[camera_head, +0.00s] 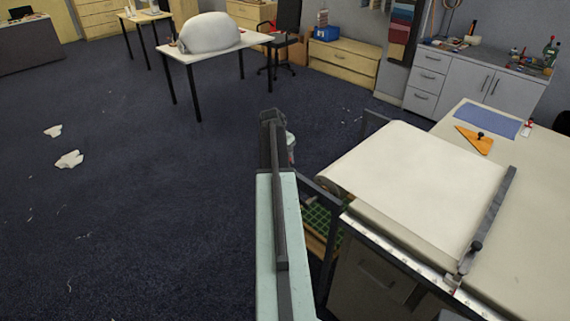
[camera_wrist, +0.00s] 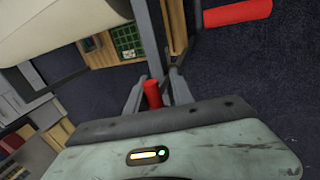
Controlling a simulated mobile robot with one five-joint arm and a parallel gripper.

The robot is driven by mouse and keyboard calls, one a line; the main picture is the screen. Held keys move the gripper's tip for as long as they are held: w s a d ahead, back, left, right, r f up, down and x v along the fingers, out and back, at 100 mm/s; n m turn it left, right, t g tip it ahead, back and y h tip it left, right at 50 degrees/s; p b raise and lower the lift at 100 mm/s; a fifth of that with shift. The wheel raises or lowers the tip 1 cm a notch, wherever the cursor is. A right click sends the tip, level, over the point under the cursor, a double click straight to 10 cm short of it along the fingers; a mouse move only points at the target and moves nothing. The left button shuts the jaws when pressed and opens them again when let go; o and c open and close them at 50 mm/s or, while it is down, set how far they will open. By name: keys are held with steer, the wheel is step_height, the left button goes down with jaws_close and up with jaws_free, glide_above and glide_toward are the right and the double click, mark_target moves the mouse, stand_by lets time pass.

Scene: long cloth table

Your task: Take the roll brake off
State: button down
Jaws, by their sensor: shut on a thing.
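The cream cloth roll (camera_head: 395,160) lies at the near end of the long table (camera_head: 545,190); it also shows at the upper left of the wrist view (camera_wrist: 60,28). In the wrist view my gripper (camera_wrist: 156,88) has a short red upright grip (camera_wrist: 152,95) between its fingers and is shut on it. I take this to be the brake lever's handle; its lower part is hidden by my wrist. A second, larger red cylinder (camera_wrist: 236,12) shows at the upper right on a dark bar. In the head view my arm hides most of the grip.
A grey bar (camera_head: 490,220) lies across the cloth on the table. A green mat (camera_head: 316,218) sits on a shelf under the table. An orange set square (camera_head: 474,139) and a blue sheet (camera_head: 487,120) lie farther back. The floor at left is open, with white scraps (camera_head: 69,159).

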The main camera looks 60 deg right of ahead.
steer(key=shift+d+r, duration=0.1)
steer(key=shift+d, duration=0.3)
steer(key=c, duration=1.4)
jaws_free()
steer(key=shift+w, duration=0.15)
steer(key=p+v, duration=0.7)
steer(key=shift+a+r, duration=0.15)
steer(key=shift+a, duration=0.1)
